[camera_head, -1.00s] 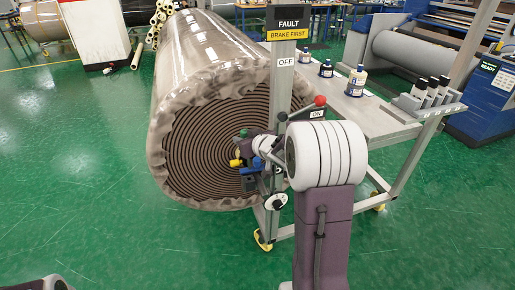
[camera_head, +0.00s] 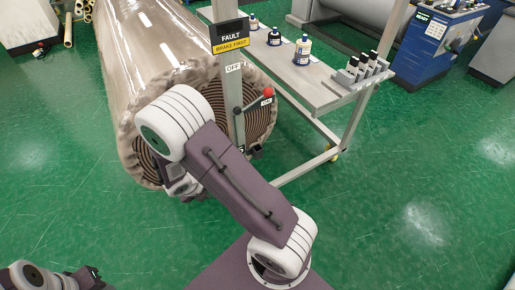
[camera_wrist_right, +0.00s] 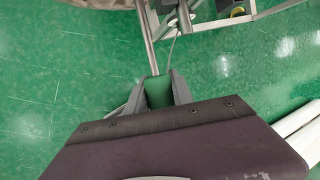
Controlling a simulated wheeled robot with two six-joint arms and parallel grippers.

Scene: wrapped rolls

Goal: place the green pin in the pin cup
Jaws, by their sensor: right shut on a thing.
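My right gripper (camera_wrist_right: 158,88) is shut on the green pin (camera_wrist_right: 158,92), whose green body shows between the two grey fingers in the right wrist view. In the head view my right arm reaches left across the front of the big wrapped roll, and the gripper and pin are hidden behind it. I cannot make out the pin cup in either view. My left gripper (camera_head: 88,277) is low at the left edge of the head view, far from the roll; its finger opening is unclear.
The wrapped roll (camera_head: 125,75) stands behind a grey post with a fault sign (camera_head: 229,36) and a red-knobbed lever (camera_head: 268,92). A grey bench (camera_head: 312,91) to the right bears several bottles and a rack. Green floor (camera_head: 420,190) at the right is clear.

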